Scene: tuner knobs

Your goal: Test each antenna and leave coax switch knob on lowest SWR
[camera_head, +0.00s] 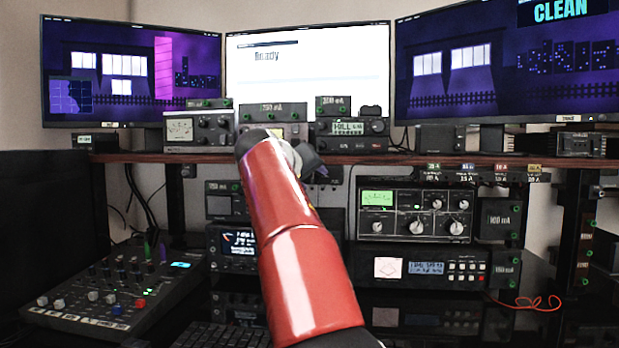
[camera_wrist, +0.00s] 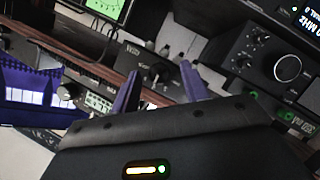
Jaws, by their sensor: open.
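My gripper (camera_wrist: 161,70) is open, with its two purple fingers apart in the wrist view. Between and beyond the fingertips is a small dark box with a knob (camera_wrist: 156,73), likely the coax switch. I cannot tell whether a finger touches it, and its position marks are unreadable. A green-lit needle meter (camera_wrist: 108,8) is partly cut off at the top of the wrist view. In the head view my gripper (camera_head: 308,160) is at the shelf edge, mostly hidden behind my red arm. A tuner with a green meter (camera_head: 378,197) stands right of the arm.
A brown shelf (camera_head: 440,159) carries several radios, including one with a pale dial meter (camera_head: 180,130). Three monitors stand behind; the middle screen (camera_head: 300,75) seems to read "Ready". A mixer (camera_head: 95,295) lies lower left. Room between the units is tight.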

